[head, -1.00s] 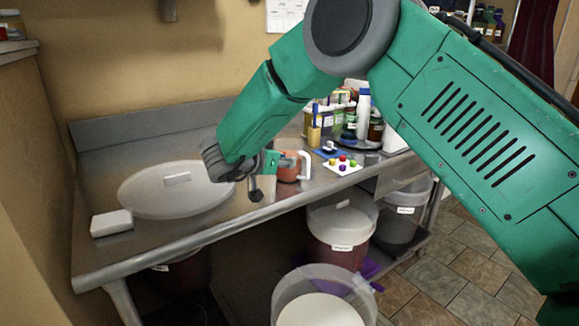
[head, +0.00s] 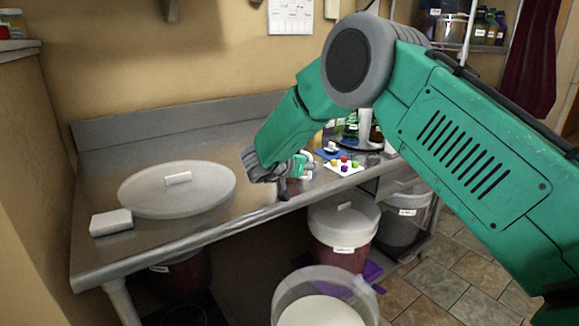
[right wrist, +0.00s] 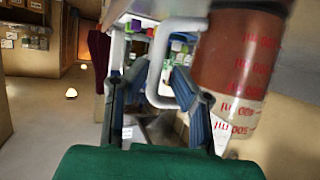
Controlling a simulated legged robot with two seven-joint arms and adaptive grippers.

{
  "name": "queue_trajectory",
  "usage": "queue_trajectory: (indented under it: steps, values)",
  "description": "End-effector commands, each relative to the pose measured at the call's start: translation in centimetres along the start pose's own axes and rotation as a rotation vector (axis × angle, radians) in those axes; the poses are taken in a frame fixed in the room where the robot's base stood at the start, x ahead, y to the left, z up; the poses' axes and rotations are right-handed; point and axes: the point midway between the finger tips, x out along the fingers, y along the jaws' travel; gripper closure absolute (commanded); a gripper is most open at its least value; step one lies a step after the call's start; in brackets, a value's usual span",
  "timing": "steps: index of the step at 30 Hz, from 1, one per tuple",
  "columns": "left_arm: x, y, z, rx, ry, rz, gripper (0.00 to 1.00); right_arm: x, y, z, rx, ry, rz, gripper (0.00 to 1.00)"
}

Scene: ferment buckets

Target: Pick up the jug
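The jug (right wrist: 240,65) is clear with red millilitre marks and holds reddish-brown liquid. It fills the upper right of the right wrist view. Its white handle (right wrist: 157,68) reaches in between the fingers of my right gripper (right wrist: 157,108). The fingers stand apart on either side of the handle, and I cannot tell whether either touches it. In the head view my right gripper (head: 291,180) is at the counter's front edge and hides most of the jug. My left gripper is not in view.
A round translucent lid (head: 150,200) and a white block (head: 110,222) lie on the steel counter (head: 250,135). Small coloured pieces on a white card (head: 344,169) sit just right of the gripper. Lidded buckets (head: 341,225) stand below, with an open bucket (head: 325,290) in front.

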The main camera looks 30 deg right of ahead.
Motion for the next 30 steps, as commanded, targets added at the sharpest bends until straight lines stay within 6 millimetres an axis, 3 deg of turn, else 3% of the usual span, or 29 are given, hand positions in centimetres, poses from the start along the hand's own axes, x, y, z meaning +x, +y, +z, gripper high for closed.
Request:
queue_trajectory:
  steps: [1,2,17,30]
  values:
    - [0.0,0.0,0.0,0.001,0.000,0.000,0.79,0.2,0.1,0.0,0.000,-0.001,0.002,0.90]
    - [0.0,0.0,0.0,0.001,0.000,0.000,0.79,0.2,0.1,0.0,0.001,-0.001,0.002,1.00]
    - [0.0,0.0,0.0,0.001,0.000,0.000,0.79,-0.4,-0.1,-0.1,-0.001,0.002,0.001,1.00]
    - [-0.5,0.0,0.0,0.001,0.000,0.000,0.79,-1.4,-0.1,-3.0,0.004,0.003,0.001,1.00]
